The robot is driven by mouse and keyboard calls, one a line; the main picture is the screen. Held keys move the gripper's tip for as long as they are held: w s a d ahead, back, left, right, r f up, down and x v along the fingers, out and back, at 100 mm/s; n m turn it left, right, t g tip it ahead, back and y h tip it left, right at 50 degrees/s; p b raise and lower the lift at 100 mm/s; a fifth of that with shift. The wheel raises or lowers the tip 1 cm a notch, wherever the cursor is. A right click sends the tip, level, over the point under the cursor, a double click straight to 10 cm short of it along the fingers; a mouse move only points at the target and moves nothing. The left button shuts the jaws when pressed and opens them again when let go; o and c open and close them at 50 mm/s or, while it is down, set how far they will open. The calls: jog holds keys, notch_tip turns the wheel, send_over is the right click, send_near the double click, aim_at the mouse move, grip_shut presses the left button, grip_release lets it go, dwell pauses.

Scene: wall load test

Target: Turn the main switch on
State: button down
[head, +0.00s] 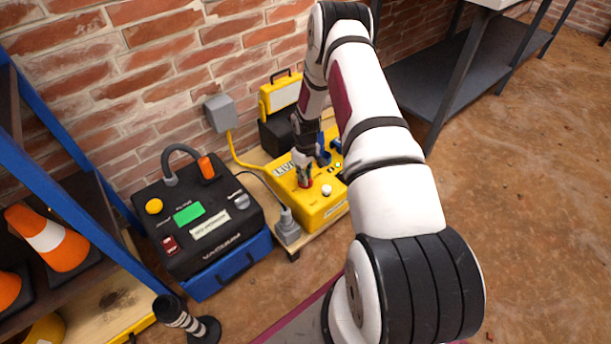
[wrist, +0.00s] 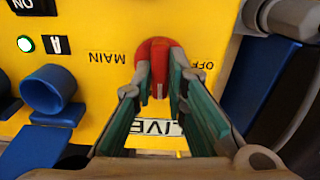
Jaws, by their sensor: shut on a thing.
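My gripper (wrist: 160,88) is shut on the red knob, one finger on each side. A pale mark on the knob lies between the fingers. A small lamp (wrist: 25,44) on the box shows white-green. In the head view my gripper (head: 304,172) is at the top of the yellow box (head: 318,212), with the knob (head: 305,182) partly hidden by the fingers.
A black and blue unit (head: 222,262) with a green screen stands to the left. A grey wall box (head: 221,113) feeds a yellow cable. A blue socket (wrist: 50,90) sits beside the knob. Shelving with orange cones (head: 48,240) is at far left; open floor (head: 530,200) lies right.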

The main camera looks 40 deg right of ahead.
jog(key=shift+m, duration=0.5)
jog(key=c, duration=1.6)
grip_release()
notch_tip(320, 180, up, 12)
